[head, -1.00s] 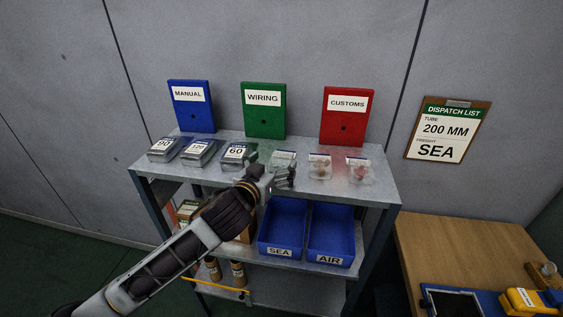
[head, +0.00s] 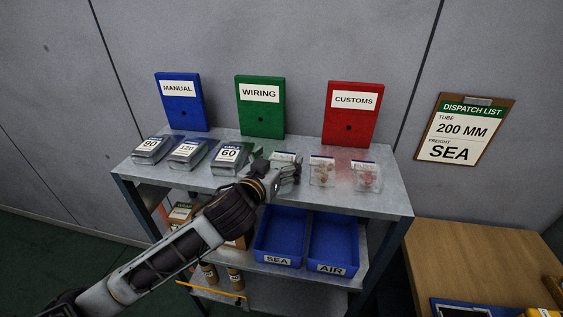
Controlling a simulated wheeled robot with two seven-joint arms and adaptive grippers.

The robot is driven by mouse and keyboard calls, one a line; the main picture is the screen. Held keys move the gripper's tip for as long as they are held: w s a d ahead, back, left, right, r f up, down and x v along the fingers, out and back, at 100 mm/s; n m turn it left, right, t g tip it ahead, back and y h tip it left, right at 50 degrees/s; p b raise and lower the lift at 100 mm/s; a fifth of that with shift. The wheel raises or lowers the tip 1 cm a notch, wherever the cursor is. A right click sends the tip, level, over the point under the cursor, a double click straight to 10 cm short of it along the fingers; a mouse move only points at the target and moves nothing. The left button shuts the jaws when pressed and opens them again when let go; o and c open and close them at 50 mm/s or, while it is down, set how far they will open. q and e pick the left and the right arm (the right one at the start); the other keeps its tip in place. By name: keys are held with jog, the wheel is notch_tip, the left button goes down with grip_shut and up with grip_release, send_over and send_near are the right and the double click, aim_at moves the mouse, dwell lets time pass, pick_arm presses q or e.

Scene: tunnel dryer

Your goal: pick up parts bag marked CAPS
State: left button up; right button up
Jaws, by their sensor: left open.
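Three small clear parts bags lie in a row on the right half of the shelf top. The left bag (head: 284,157) is mostly hidden behind my left gripper, and only its top label strip shows. The middle bag (head: 322,172) holds brownish parts. The right bag (head: 367,177) holds reddish parts. The print on the bags is too small to read surely, so I cannot tell which is marked CAPS. My left gripper (head: 288,174) is open, at the left bag; whether it touches the bag is unclear. My right gripper is not in view.
The shelf top (head: 230,184) also holds packs marked 90, 120 and 60 (head: 230,157), left of my gripper. Blue, green and red folders (head: 351,122) stand behind. Blue SEA (head: 279,260) and AIR bins (head: 332,267) sit below. A wooden table (head: 470,265) is at right.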

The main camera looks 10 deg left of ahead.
pick_arm(q)
jog(key=shift+w, duration=0.1)
jog(key=shift+s+r, duration=0.1)
jog(key=shift+s, duration=0.1)
jog(key=shift+w, duration=0.1)
jog(key=shift+c, duration=0.6)
jog(key=c, duration=1.2)
